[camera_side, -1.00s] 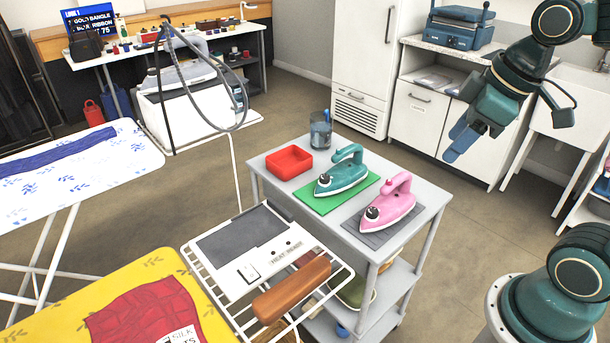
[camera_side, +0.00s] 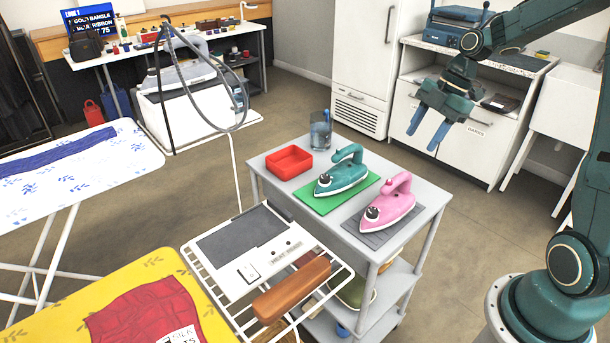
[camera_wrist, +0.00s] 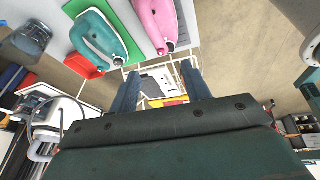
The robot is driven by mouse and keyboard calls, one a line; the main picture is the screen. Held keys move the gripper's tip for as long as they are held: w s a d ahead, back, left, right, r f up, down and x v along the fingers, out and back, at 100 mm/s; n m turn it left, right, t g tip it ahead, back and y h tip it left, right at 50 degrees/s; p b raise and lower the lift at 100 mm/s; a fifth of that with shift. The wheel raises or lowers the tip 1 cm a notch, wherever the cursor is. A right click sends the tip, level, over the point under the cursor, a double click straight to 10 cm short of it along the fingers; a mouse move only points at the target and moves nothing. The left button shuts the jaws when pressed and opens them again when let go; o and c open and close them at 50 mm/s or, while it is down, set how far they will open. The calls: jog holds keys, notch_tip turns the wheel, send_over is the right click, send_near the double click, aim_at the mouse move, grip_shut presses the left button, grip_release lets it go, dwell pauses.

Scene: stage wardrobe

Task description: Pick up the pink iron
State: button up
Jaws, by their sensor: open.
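The pink iron (camera_side: 389,205) stands on a grey mat (camera_side: 380,232) at the right of the trolley top (camera_side: 262,163). It also shows at the top of the wrist view (camera_wrist: 157,20). The teal iron (camera_side: 342,176) stands beside it on a green mat (camera_side: 318,204). My gripper (camera_side: 426,136) is open and empty, in the air behind and above the trolley, up and to the right of the pink iron. Its two blue fingers are apart, and they also show in the wrist view (camera_wrist: 160,85), where nothing lies between them that they touch.
A red tray (camera_side: 289,162) and a glass of water (camera_side: 320,130) stand on the trolley's back left part. A wire rack with a heat-press plate (camera_side: 240,247) and a brown roller (camera_side: 291,288) adjoins the trolley's front. White cabinets (camera_side: 467,146) stand behind my gripper. Floor between is clear.

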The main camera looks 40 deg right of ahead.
aim_at(403, 174)
jog(key=d+f, duration=0.1)
jog(key=d+f+n, duration=0.1)
jog(key=d+f+n+y, duration=0.1)
jog(key=shift+w+d+f, duration=0.2)
jog(key=shift+w+d, duration=0.1)
jog(key=shift+d, duration=0.1)
jog(key=shift+x, duration=4.3)
jog(key=shift+a+f, duration=0.1)
jog(key=shift+x, duration=2.5)
jog(key=shift+w, duration=0.1)
grip_shut()
